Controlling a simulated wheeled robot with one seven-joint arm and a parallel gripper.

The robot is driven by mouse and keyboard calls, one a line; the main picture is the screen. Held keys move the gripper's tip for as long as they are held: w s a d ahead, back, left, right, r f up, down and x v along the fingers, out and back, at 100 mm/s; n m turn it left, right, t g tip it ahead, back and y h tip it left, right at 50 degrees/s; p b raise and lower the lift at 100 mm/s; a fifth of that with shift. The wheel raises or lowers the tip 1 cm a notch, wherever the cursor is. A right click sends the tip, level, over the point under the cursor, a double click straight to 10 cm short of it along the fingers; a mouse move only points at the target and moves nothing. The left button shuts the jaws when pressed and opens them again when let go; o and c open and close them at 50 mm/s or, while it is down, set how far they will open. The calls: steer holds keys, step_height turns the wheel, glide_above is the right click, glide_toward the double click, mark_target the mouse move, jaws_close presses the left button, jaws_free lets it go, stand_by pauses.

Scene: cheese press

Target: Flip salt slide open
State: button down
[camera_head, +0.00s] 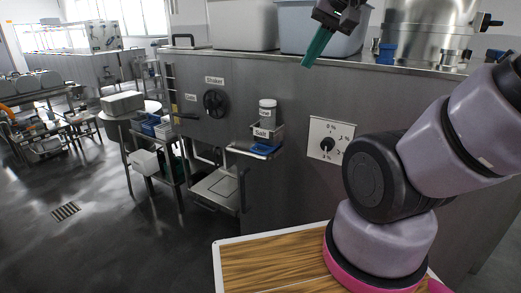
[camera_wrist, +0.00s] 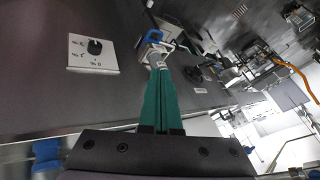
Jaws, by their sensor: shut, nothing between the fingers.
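A white salt jar (camera_head: 267,108) stands in a bracket labelled "Salt" (camera_head: 262,132) on the grey machine's front panel. A small blue part (camera_head: 264,149) is below the bracket. In the wrist view the salt bracket (camera_wrist: 147,53) and the blue part (camera_wrist: 153,36) show just beyond my fingertips, partly covered by them. The slide itself is too small to make out, so I cannot tell its position. My gripper (camera_head: 306,64) has green fingers, shut and empty. It hangs in the head view above and right of the jar, apart from it; it also shows in the wrist view (camera_wrist: 160,68).
A white dial plate (camera_head: 320,149) with a black knob is right of the salt bracket. A black handwheel (camera_head: 214,104) under the "Shaker" label is to the left. Bins and a steel vessel (camera_head: 428,30) stand on top of the machine. A wooden-topped surface (camera_head: 270,265) is in front.

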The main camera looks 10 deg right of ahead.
steer(key=w+f+m+g, duration=0.1)
steer(key=w+f+g, duration=0.15)
steer(key=w, duration=0.35)
steer(key=m+g+h, duration=0.2)
steer(key=m+h, duration=0.2)
steer(key=h, duration=0.1)
glide_toward(261, 147)
steer(key=s, duration=0.1)
steer(key=s+r, duration=0.1)
steer(key=s, duration=0.1)
steer(key=shift+s+a+r+t, duration=0.15)
steer(key=shift+s+r+t, duration=0.05)
steer(key=shift+r+t, duration=0.1)
steer(key=shift+f, duration=0.1)
steer(key=x, duration=0.9)
steer(key=shift+f, duration=0.45)
